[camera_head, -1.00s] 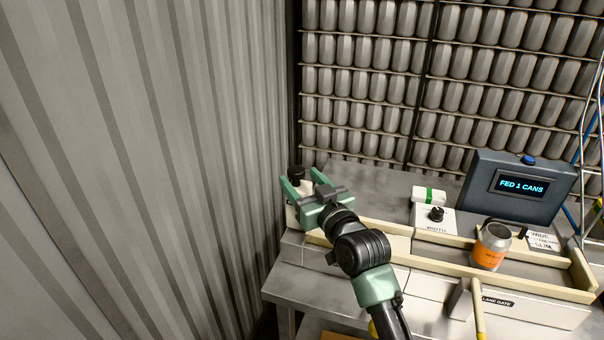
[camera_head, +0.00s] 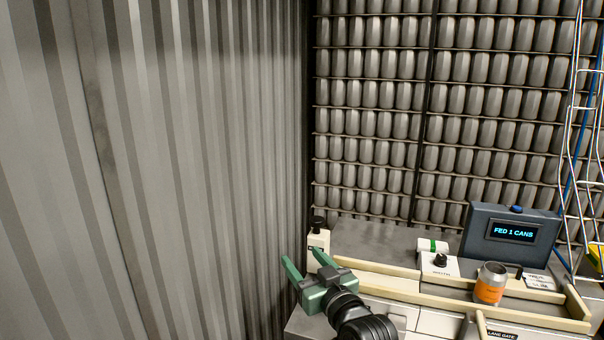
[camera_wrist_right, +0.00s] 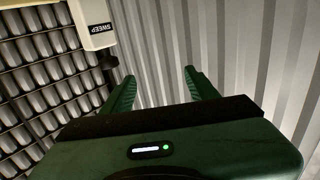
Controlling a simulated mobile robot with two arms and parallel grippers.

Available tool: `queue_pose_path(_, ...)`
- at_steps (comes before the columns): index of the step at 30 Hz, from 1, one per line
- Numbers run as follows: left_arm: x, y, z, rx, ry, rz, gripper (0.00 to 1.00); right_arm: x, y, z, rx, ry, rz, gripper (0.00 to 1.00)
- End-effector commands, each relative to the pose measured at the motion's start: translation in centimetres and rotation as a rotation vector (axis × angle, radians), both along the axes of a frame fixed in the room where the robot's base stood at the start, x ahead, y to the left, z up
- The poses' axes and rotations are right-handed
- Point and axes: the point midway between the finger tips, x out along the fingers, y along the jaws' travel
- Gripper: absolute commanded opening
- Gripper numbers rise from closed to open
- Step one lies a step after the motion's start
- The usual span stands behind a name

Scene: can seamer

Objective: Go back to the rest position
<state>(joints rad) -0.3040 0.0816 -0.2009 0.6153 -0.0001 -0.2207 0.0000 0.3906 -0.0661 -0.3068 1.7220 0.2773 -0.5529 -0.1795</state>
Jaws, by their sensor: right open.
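My right gripper (camera_head: 303,262) is green, open and empty, with its fingers apart. In the head view it is at the left end of the machine, just in front of and beside the cream post with a black knob (camera_head: 318,238). In the right wrist view the gripper (camera_wrist_right: 158,82) shows its two fingers against the corrugated wall, with nothing between them. A cream block labelled SWEEP (camera_wrist_right: 92,18) is at the upper left there. My left gripper is not in view.
A cream-railed lane (camera_head: 440,302) holds an orange and silver can (camera_head: 490,284). Behind stand a knob box (camera_head: 438,264) and a display reading FED 1 CANS (camera_head: 512,234). A corrugated wall (camera_head: 150,170) is on the left; a can rack (camera_head: 470,110) fills the back.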

Motion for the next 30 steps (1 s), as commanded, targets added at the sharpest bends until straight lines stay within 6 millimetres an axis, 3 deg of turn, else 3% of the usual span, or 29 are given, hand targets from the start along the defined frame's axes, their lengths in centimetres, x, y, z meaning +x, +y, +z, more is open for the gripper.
queue_pose_path(11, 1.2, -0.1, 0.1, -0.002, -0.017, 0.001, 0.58, -2.6, -1.9, -5.0, -0.04, 0.126, -0.019, 0.59)
queue_pose_path(20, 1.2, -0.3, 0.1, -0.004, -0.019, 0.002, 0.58, -7.8, -5.1, -12.3, -0.106, 0.329, -0.053, 0.59)
queue_pose_path(23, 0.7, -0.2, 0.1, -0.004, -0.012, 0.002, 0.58, -10.9, -6.8, -15.5, -0.14, 0.429, -0.072, 0.59)
queue_pose_path(27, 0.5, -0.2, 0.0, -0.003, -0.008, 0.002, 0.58, -17.8, -10.2, -20.7, -0.207, 0.628, -0.113, 0.59)
queue_pose_path(30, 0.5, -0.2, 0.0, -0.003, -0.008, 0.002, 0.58, -22.9, -12.6, -23.4, -0.254, 0.764, -0.147, 0.59)
